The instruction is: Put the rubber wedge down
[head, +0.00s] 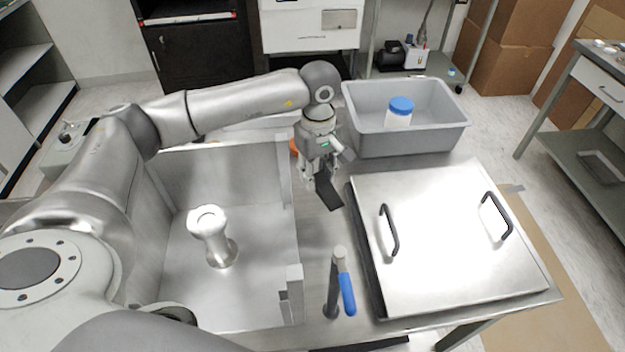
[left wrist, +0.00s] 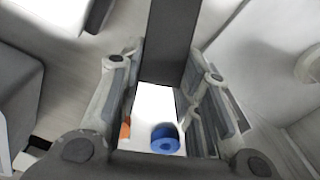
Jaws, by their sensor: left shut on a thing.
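The rubber wedge (head: 329,192) is a dark, flat strip. My left gripper (head: 317,179) points down and is shut on it, over the metal strip between the open chamber and the lid. In the left wrist view the wedge (left wrist: 172,42) runs up from between the two fingers (left wrist: 165,95). From these views I cannot tell whether its lower end touches the surface. My right gripper is not in view.
The open metal chamber (head: 222,165) holds a pale pedestal (head: 209,225). A metal lid (head: 445,235) with two black handles lies to the right. A grey bin (head: 405,143) with a blue-capped jar (head: 399,113) stands behind. A blue-handled valve (head: 346,293) stands in front.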

